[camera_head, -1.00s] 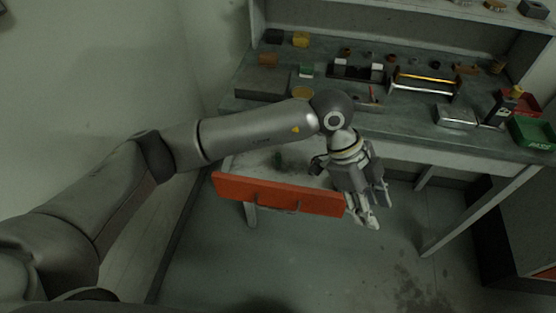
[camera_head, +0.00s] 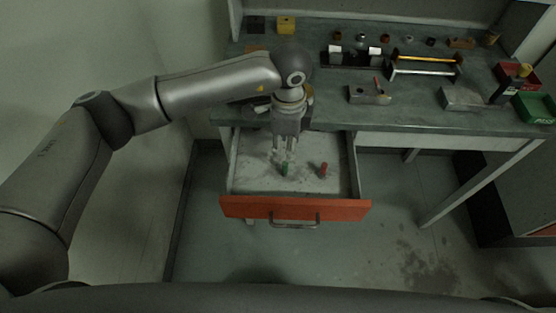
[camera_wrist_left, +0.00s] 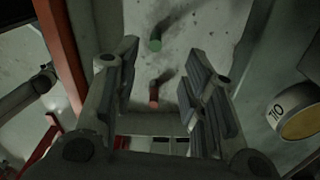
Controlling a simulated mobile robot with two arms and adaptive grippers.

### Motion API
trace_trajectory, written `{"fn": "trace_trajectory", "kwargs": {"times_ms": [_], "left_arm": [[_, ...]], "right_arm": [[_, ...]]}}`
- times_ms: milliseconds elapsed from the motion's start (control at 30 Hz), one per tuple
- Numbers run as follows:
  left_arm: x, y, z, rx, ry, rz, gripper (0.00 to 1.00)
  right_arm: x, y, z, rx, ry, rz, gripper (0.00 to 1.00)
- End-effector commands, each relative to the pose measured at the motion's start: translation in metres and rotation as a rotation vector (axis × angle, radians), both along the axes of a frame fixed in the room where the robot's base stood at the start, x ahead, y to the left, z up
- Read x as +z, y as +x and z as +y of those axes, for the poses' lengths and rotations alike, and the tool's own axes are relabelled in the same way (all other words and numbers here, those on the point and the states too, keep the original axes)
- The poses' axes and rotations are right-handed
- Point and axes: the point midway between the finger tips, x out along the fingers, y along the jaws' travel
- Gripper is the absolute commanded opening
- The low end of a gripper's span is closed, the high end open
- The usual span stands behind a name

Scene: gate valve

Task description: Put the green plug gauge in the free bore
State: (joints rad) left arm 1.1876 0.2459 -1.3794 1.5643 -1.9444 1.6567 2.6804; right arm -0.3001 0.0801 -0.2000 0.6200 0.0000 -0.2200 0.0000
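The green plug gauge (camera_head: 284,170) stands in the open drawer, with a red plug gauge (camera_head: 323,169) to its right. My left gripper (camera_head: 284,158) points down into the drawer, just behind and above the green gauge. In the left wrist view, its fingers (camera_wrist_left: 160,80) are spread with nothing between them. There the green gauge (camera_wrist_left: 155,44) lies beyond the fingertips, and the red one (camera_wrist_left: 154,97) shows between the fingers. A grey block (camera_head: 359,96) with a small red part sits on the bench; I cannot make out a free bore. My right gripper is out of view.
The drawer (camera_head: 240,207) has an orange front and a handle. The bench (camera_head: 420,118) above it carries a dark rack (camera_head: 345,60), a metal block (camera_head: 466,98), and red and green bins (camera_head: 535,107).

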Motion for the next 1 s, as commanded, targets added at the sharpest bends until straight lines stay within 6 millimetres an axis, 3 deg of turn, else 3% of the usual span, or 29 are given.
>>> {"fn": "trace_trajectory", "kwargs": {"times_ms": [633, 933, 1000], "left_arm": [[-0.078, -0.004, 0.003, -0.001, 0.000, 0.003, 0.40], [-0.086, -0.003, 0.003, -0.001, -0.001, 0.000, 0.40], [-0.085, -0.003, 0.003, -0.001, -0.001, 0.000, 0.34]], "right_arm": [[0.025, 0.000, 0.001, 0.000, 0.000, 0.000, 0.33], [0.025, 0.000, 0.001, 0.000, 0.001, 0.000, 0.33], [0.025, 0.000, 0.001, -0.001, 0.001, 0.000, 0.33]]}}
